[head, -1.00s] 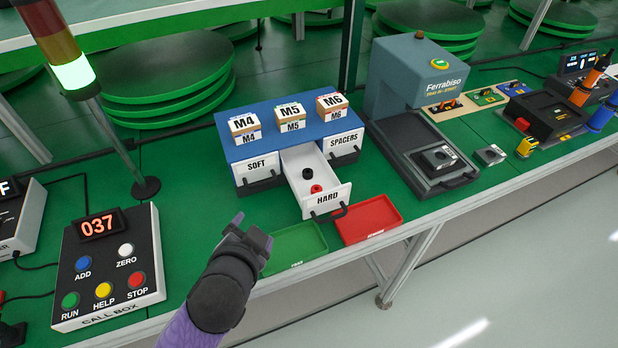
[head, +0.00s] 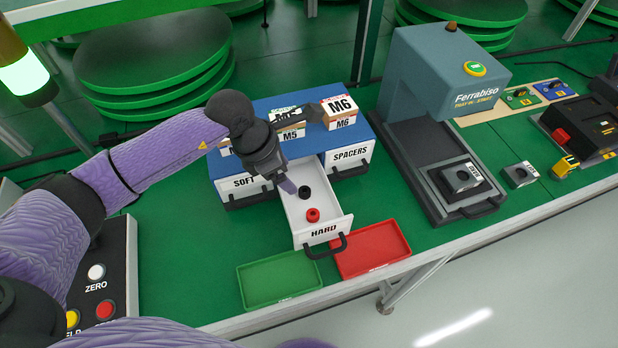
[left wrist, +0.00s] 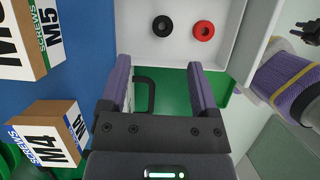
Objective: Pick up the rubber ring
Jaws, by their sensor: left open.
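Two small rings lie in the open white HARD drawer (head: 298,222). One is a black ring (head: 305,191), the other a red ring (head: 313,215); I cannot tell by sight which is rubber. In the left wrist view the black ring (left wrist: 163,26) and red ring (left wrist: 203,30) lie side by side beyond my fingertips. My left gripper (head: 289,187) is over the back left part of the drawer, close to the black ring. In the left wrist view my left gripper (left wrist: 159,70) is open with nothing between its fingers.
The blue cabinet (head: 268,107) carries M5 and M6 boxes (head: 341,112). A SOFT drawer (head: 243,187) and a SPACERS drawer (head: 349,158) flank the open one. A green tray (head: 279,279) and red tray (head: 372,250) lie in front. The Ferrabiso press (head: 440,75) stands right.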

